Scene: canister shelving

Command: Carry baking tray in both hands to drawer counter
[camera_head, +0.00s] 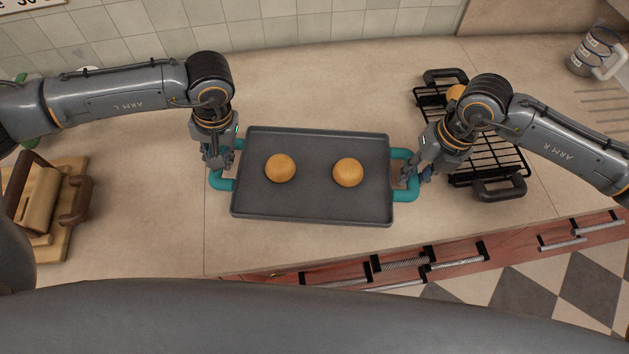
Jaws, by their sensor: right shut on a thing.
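The dark grey baking tray (312,204) is over the pale counter, roughly level, with a teal handle at each end. I cannot tell whether it touches the counter. Two round golden buns (280,168) (347,172) sit apart on it. My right gripper (412,174) is shut on the right teal handle (402,195). My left gripper (217,160) is at the left teal handle (222,184); its fingertips are partly hidden, so its grip is unclear. The drawer counter (470,262) shows reddish drawer fronts with bar handles along its front edge.
A black wire rack (488,158) with dark handles lies on the right, partly under my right arm, with an orange round thing (456,92) by it. A wooden board with a press-like object (45,200) is at left.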

